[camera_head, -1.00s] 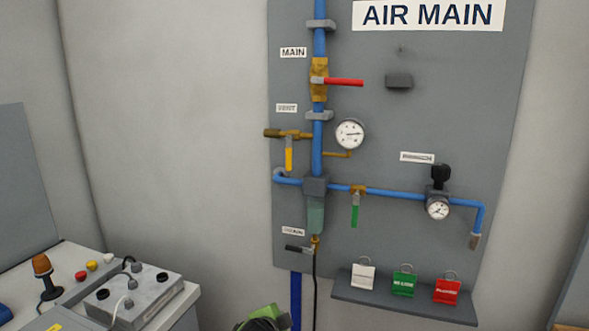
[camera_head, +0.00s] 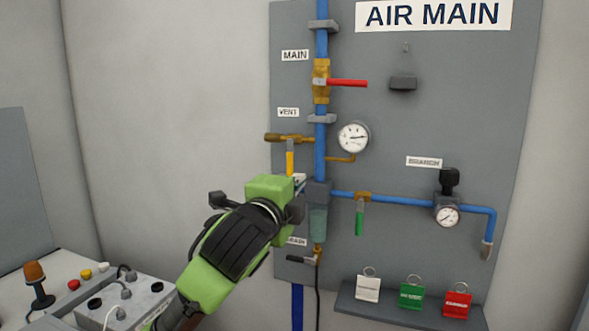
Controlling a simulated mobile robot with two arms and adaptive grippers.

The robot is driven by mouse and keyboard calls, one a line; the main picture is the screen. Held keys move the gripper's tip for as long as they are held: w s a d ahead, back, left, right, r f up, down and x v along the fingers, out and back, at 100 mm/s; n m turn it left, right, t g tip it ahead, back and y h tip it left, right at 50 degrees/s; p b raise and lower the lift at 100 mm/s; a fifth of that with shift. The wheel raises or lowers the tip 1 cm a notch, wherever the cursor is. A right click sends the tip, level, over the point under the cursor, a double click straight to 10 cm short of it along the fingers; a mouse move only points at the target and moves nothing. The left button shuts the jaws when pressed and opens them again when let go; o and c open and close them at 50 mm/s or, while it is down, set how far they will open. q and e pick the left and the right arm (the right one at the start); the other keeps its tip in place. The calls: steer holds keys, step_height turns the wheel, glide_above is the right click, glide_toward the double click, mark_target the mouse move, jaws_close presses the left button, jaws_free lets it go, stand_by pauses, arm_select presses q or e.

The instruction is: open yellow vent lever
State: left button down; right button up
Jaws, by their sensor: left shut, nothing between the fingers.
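The yellow vent lever (camera_head: 290,158) hangs straight down from the brass vent valve (camera_head: 283,138), under the VENT label (camera_head: 288,113) on the grey panel. My left gripper (camera_head: 299,183) is in front of the panel, with its fingertips close to the lower end of the yellow lever. The fingers are small in the picture and partly hidden behind the green wrist. They are shut with nothing between them. I cannot tell whether they touch the lever. My right gripper is not in view.
The red main lever (camera_head: 347,83) points right above the vent. A gauge (camera_head: 353,137) sits right of the blue pipe. A green lever (camera_head: 359,218) hangs from the branch line. Coloured tags (camera_head: 411,293) stand on the lower shelf. A control box (camera_head: 127,300) is at lower left.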

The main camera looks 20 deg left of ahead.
mark_target(291, 158)
arm_select(q)
steer(key=w+a+p, duration=0.3)
steer(key=w+a, duration=0.1)
steer(key=w, duration=0.7)
steer(key=shift+p, duration=0.35)
steer(key=shift+a+m+p, duration=0.2)
steer(key=shift+m+p, duration=0.2)
steer(key=shift+p, duration=0.05)
